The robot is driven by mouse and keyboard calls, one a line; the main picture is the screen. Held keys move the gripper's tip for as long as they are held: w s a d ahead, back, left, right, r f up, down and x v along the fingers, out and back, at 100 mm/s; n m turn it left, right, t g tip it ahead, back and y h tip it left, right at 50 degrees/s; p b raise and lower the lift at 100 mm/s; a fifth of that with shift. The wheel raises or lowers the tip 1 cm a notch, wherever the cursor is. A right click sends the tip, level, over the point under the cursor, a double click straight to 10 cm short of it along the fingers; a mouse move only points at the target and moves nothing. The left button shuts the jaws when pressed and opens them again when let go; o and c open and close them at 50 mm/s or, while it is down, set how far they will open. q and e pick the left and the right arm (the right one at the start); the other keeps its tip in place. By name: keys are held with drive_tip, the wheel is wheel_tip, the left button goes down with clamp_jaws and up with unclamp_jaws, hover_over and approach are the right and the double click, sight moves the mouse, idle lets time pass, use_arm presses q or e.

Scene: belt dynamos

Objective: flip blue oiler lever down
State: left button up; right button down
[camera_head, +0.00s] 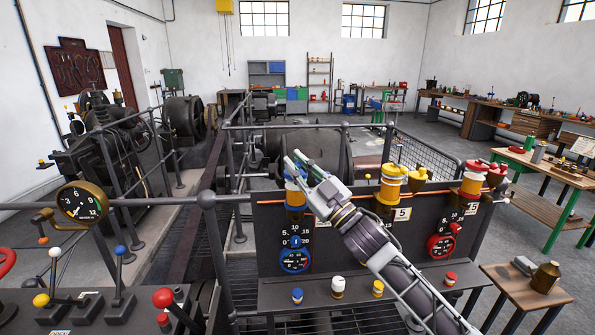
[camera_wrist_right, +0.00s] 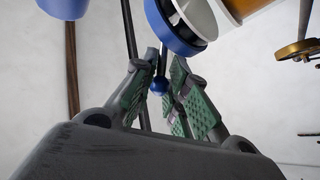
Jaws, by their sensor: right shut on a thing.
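The blue oiler (camera_head: 295,195) has an amber body and stands on top of the dark panel, left of the yellow and red oilers. My right gripper (camera_head: 298,163) is at its top and hides part of it. In the right wrist view, the blue oiler cap (camera_wrist_right: 178,28) is above the fingers. The blue lever (camera_wrist_right: 160,86), a thin stem with a blue ball, lies between the green finger pads (camera_wrist_right: 166,78). The gripper is shut on it. The head view does not clearly show the lever's angle. My left gripper is not in view.
The yellow oiler (camera_head: 391,185) and red oiler (camera_head: 474,180) stand further right on the panel (camera_head: 345,245). Blue (camera_head: 296,260) and red (camera_head: 441,243) dials are on its face. Coloured knobs (camera_head: 338,286) line the ledge. A pressure gauge (camera_head: 82,202) and levers stand at left.

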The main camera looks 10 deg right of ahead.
drive_tip(key=shift+f, duration=0.15)
idle(0.3)
drive_tip(key=c, duration=1.4)
unclamp_jaws()
drive_tip(key=shift+o, duration=0.2)
drive_tip(key=v, duration=1.2)
